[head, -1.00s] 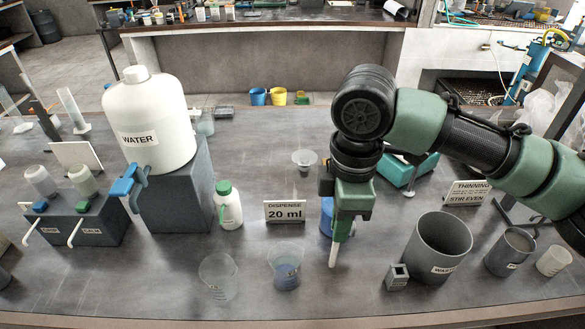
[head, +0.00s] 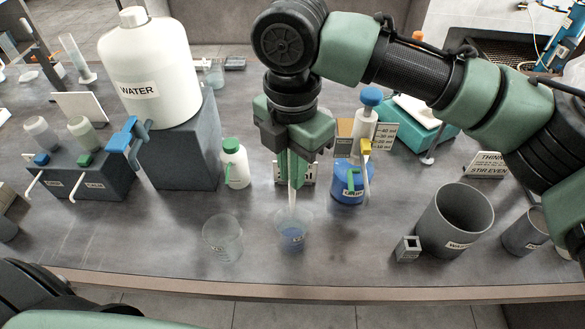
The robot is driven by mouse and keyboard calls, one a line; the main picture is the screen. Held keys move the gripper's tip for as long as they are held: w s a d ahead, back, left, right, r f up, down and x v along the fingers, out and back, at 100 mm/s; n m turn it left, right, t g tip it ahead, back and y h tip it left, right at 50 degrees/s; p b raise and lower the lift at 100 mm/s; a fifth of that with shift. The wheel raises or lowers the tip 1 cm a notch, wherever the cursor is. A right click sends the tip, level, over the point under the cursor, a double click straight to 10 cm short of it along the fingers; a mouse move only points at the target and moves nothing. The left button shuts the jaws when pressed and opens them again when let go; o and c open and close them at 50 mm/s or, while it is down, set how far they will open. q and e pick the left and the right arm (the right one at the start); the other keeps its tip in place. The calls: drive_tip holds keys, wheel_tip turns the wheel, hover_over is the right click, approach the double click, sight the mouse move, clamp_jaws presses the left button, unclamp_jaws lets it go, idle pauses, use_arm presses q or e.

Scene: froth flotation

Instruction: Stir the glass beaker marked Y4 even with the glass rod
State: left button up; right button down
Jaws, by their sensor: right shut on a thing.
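A glass beaker with blue liquid (head: 292,237) stands on the bench near the front, with a small label too small to read. A second, clear beaker (head: 222,240) stands just left of it. My right gripper (head: 294,178) is above and behind the blue beaker, pointing down, shut on the pale glass rod (head: 292,197). The rod hangs nearly upright, its lower end at the beaker's mouth. I cannot tell how deep it reaches. My left gripper is out of view; only part of my left arm shows at the lower left.
A blue dispenser bottle (head: 349,187) stands right of the gripper. A grey bucket (head: 458,220) and small grey block (head: 407,249) are further right. A white bottle with green cap (head: 236,166) and the large water container (head: 152,75) are left. The bench front edge is close to the beakers.

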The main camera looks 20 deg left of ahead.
sight(293, 216)
drive_tip(key=shift+f+b, duration=1.55)
drive_tip(key=shift+f, duration=3.75)
drive_tip(key=shift+s+d, duration=0.1)
